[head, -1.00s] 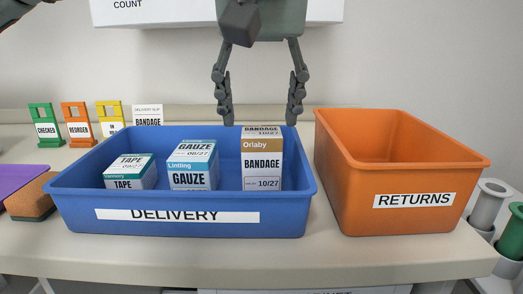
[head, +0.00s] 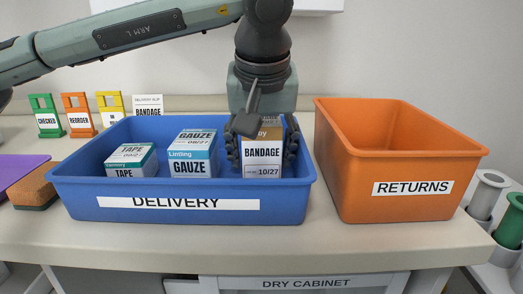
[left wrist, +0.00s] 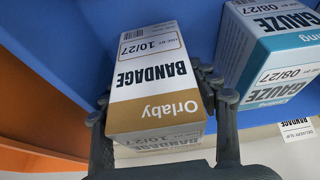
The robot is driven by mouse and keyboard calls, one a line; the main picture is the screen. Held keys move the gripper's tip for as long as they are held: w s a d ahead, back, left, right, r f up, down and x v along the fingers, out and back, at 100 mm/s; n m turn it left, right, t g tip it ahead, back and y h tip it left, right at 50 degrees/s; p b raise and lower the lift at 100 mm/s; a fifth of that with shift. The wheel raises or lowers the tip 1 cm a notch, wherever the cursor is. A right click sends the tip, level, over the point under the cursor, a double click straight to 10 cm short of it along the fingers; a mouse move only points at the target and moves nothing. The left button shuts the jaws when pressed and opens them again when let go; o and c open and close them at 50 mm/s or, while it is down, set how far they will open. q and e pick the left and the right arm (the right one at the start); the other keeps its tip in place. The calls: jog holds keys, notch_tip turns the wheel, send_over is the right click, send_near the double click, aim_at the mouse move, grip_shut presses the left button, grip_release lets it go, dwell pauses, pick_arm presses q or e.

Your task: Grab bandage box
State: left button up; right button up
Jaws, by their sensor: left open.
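The bandage box (head: 262,160), white with a tan top band marked Orlaby, stands upright at the right end of the blue delivery bin (head: 75,207). My left gripper (head: 262,150) has come down from above, with one finger on each side of the box. It is open. In the left wrist view the bandage box (left wrist: 155,82) lies between the two dark fingers, close to both; whether they touch it is unclear. The gripper hides the upper part of the box in the head view. My right gripper is not in view.
A gauze box (head: 193,154) stands left of the bandage box, and a tape box (head: 131,161) further left. The orange returns bin (head: 350,195) is empty and close on the right. Coloured tags (head: 77,114) and a delivery slip (head: 148,104) stand behind the blue bin.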

pick_arm(q)
jog(key=c, duration=1)
jog(key=shift+o, duration=0.2)
jog(key=shift+r, duration=0.1)
